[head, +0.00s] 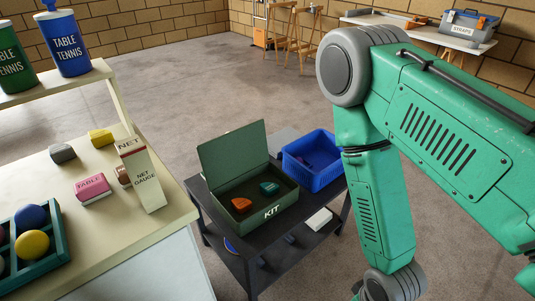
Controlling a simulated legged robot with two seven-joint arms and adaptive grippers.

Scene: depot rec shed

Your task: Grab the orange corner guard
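The orange corner guard (238,204) is a small rounded block. It lies inside the open green KIT box (271,211), in the left part of the box floor. A similar teal piece (269,188) lies to its right in the same box. My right arm fills the right side of the view, to the right of the box and apart from it. Its gripper is below the lower edge of the picture. My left arm and gripper do not show.
The box stands on a dark cart (255,249) beside a blue basket (314,178). Left of it, a pale table (103,236) holds a tall net gauge box (143,178), a pink block (92,188) and a teal ball tray (51,257). Open floor lies behind the cart.

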